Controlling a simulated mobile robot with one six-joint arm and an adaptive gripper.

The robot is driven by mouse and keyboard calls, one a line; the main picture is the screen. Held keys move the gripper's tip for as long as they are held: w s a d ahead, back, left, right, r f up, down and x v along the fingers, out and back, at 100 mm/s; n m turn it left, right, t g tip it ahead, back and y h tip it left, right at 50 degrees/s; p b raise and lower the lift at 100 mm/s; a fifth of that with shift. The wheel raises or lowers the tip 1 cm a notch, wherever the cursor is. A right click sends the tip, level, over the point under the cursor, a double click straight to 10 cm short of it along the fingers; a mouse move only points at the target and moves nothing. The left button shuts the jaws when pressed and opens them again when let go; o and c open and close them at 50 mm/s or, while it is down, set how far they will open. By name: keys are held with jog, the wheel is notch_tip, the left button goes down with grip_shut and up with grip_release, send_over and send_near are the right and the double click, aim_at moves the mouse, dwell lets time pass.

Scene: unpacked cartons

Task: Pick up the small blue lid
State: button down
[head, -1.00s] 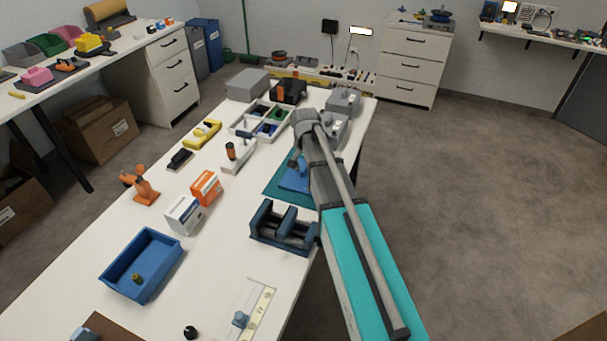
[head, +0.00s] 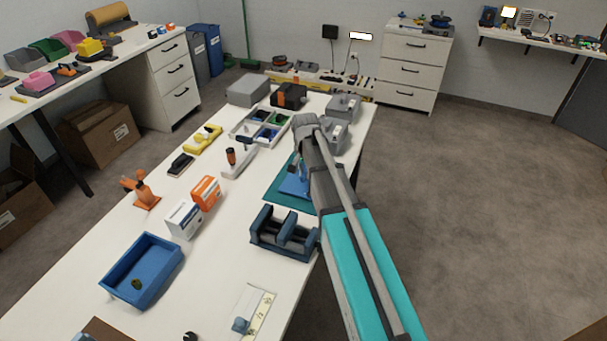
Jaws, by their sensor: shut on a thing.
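A small flat blue piece (head: 293,186), which looks like the blue lid, shows at the teal mat (head: 277,194) near the right edge of the white table. My arm comes up from the lower right and hides part of it. My gripper (head: 296,165) is down beyond the forearm, over the mat, and only a small part of it shows. It is shut on the blue piece, as far as this view shows. The fingertips and the piece's right side are hidden, and I cannot tell whether the piece is clear of the mat.
A dark blue vise-like block (head: 284,233) stands close in front of the mat. A divided white tray (head: 240,128) and grey machines (head: 342,106) stand behind. A blue open bin (head: 143,285) and orange and white boxes (head: 206,192) are to the left. The floor at right is clear.

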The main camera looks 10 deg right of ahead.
jog(key=shift+r+p, duration=1.35)
jog(key=shift+r, duration=0.05)
jog(key=s+d+r+p, duration=0.9)
jog(key=s+r+p, duration=0.1)
jog(key=shift+s, duration=0.35)
jog(key=shift+s+d, duration=0.1)
